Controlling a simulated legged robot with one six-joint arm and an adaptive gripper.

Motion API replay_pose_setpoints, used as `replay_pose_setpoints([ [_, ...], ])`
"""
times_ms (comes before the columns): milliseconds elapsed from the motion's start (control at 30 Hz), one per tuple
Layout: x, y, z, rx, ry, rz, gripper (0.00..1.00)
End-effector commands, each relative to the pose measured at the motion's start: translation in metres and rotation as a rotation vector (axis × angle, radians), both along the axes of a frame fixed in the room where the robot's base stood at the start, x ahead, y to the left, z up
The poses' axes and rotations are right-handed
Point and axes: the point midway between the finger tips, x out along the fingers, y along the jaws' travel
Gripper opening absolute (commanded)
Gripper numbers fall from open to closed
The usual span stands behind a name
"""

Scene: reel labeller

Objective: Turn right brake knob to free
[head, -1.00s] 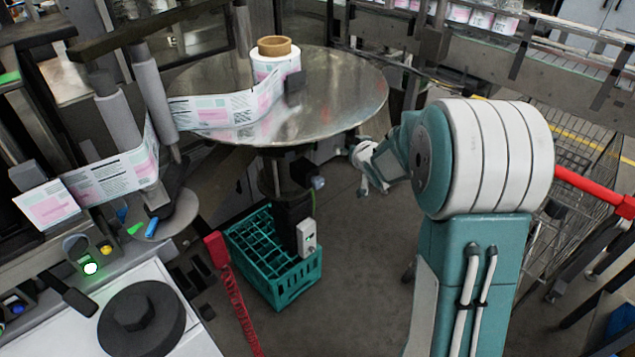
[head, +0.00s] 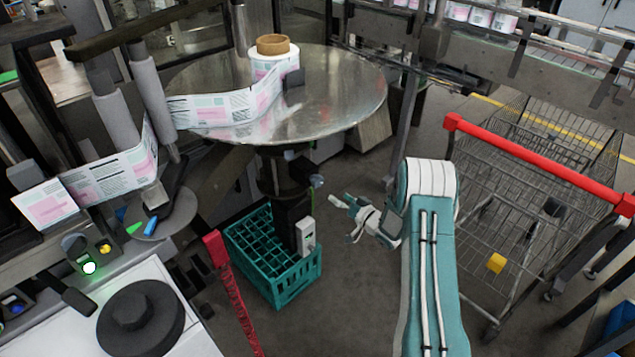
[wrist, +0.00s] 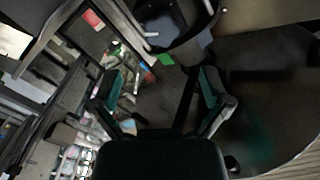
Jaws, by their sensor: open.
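My gripper (head: 343,217) is in the head view, low beside the machine, right of the post under the round metal table. Its fingers are spread, empty, and point left towards the post. In the wrist view my gripper (wrist: 162,92) shows two teal-padded fingers apart with nothing between them. A small grey-blue round part (head: 317,181) sits on the right side of the black unit under the table, left of and apart from my gripper. It may be the right brake knob; it is too small to read its setting. I cannot pick out a knob in the wrist view.
The round metal table (head: 345,95) holds a label reel (head: 274,65) and overhangs the post. A teal crate (head: 290,290) stands on the floor below. A wire cart with a red handle (head: 540,158) is at right. Open floor lies between crate and my arm.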

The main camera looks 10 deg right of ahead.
Motion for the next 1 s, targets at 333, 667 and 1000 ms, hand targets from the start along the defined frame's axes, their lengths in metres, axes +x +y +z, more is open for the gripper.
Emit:
replay_pose_setpoints([
  [333, 0.055, 0.033, 0.000, -0.003, -0.002, 0.002, 0.97],
  [667, 0.084, 0.049, 0.000, -0.002, 0.001, 0.000, 0.97],
  [1000, 0.084, 0.049, 0.000, -0.002, 0.001, -0.001, 0.57],
])
